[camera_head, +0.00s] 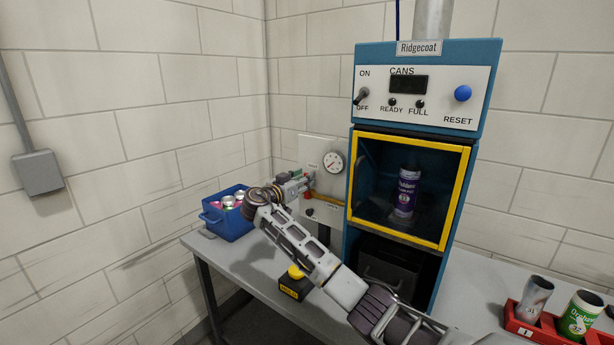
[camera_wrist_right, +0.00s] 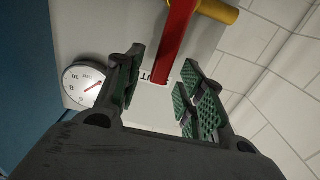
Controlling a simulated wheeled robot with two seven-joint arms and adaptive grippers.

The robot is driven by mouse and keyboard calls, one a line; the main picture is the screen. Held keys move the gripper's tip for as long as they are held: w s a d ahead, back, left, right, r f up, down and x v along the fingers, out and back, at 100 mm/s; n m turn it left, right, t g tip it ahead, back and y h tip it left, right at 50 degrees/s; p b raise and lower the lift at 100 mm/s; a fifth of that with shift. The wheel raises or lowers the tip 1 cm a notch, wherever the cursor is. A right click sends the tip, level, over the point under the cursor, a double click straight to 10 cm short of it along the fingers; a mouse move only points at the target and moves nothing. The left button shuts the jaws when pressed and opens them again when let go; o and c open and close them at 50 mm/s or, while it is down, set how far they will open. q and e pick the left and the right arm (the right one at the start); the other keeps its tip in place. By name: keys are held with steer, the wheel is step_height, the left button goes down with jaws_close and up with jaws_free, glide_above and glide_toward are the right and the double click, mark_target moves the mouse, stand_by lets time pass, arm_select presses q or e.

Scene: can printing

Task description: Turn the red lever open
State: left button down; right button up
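The red lever (camera_wrist_right: 175,42) hangs from a yellow pipe (camera_wrist_right: 216,10) in the right wrist view. Its lower end lies between the spread fingers of my right gripper (camera_wrist_right: 163,78), in front of a pale panel. A gap shows on both sides of the lever; I cannot tell whether a pad touches it. In the head view, my right gripper (camera_head: 300,184) is at the panel left of the blue machine, below the round gauge (camera_head: 333,162). A small red part (camera_head: 308,195) shows beside the fingers there; most of the lever is hidden. My left gripper is not in view.
A blue crate of cans (camera_head: 232,226) stands at the table's left end. A yellow button on a black box (camera_head: 292,285) sits below my right arm. The blue machine (camera_head: 482,52) holds a purple can (camera_head: 407,192). A red rack of cans (camera_head: 520,331) is at right.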

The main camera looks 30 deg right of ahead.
steer(key=shift+x, duration=1.25)
jaws_close()
